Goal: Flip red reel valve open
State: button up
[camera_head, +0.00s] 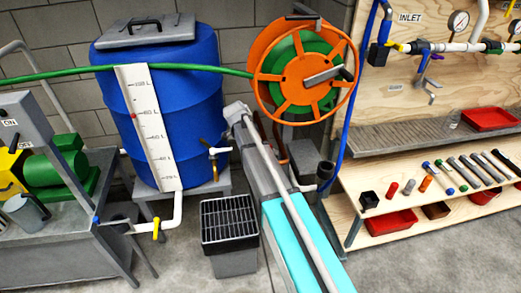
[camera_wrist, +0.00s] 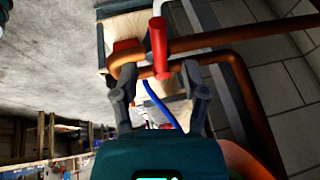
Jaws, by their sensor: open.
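The red valve handle (camera_wrist: 158,42) shows in the wrist view as a red lever at the top centre, crossing a copper pipe (camera_wrist: 215,60). Its lower end lies between the fingertips of my gripper (camera_wrist: 158,84), with space visible on both sides. The gripper is open, and I cannot tell whether either finger touches the pipe. In the head view, the orange hose reel (camera_head: 266,82) with green hose stands at the top centre, beyond my arm. The valve handle and my fingertips cannot be made out there.
A blue barrel (camera_head: 190,110) stands left of my arm, with a grated bin (camera_head: 230,255) in front. A wooden workbench (camera_head: 400,165) with tools and red trays is at the right. A block wall (camera_wrist: 290,85) is close to the pipes in the wrist view.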

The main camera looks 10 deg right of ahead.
jog(key=shift+b+x, duration=0.9)
jog(key=shift+x, duration=0.4)
grip_shut()
